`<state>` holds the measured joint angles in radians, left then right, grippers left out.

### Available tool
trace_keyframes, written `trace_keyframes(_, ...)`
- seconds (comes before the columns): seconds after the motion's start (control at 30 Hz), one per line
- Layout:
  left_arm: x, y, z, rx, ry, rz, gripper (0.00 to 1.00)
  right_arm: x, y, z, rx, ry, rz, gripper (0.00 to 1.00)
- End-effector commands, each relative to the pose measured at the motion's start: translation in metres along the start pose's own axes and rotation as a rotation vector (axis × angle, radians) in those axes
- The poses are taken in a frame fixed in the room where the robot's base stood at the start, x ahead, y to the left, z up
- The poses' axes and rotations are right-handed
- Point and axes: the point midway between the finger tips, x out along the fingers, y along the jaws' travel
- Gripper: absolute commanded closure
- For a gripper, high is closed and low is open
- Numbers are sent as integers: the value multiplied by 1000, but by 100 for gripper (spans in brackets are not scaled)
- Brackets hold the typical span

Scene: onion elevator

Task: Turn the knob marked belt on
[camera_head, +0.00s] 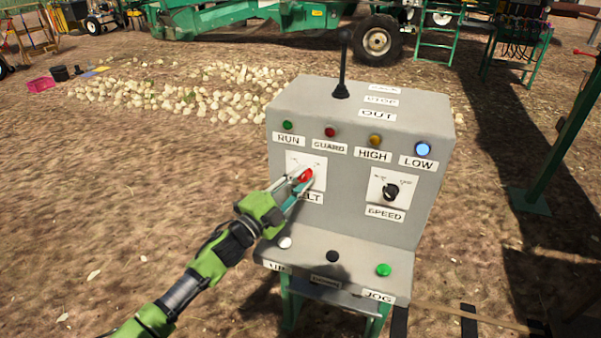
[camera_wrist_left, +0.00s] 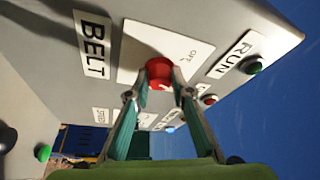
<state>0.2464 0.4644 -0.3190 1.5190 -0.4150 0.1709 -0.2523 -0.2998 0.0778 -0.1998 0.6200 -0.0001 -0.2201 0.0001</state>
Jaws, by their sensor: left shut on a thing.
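The red belt knob (camera_head: 305,175) sits on a white plate on the front of the grey control box (camera_head: 350,220). The label under it is partly covered by my gripper and reads "LT" in the head view. In the left wrist view the red knob (camera_wrist_left: 160,71) is next to the full BELT label (camera_wrist_left: 93,45). My left gripper (camera_head: 298,180) is at the knob, with its fingers on either side, closed on it. The fingers (camera_wrist_left: 161,88) also show in the left wrist view. The knob's pointer direction is hard to tell. My right gripper is out of view.
A black speed knob (camera_head: 391,192) is to the right on the panel. Several indicator lamps run above, with the blue LOW lamp (camera_head: 422,149) bright. A black lever (camera_head: 342,65) stands on top. A green JOG button (camera_head: 383,269) is on the lower ledge. Onions (camera_head: 180,100) lie behind.

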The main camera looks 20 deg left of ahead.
Motion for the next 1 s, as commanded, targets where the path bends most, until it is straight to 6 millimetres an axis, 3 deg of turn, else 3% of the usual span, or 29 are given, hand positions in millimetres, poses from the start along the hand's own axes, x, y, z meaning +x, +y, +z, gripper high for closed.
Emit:
trace_keyframes(0.03,0,-4,-1,44,-1,20,100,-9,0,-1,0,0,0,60)
trace_keyframes(0.4,0,-3,-1,285,-1,120,100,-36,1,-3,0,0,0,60)
trace_keyframes(1.0,0,0,0,391,-1,163,100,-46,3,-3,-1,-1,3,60)
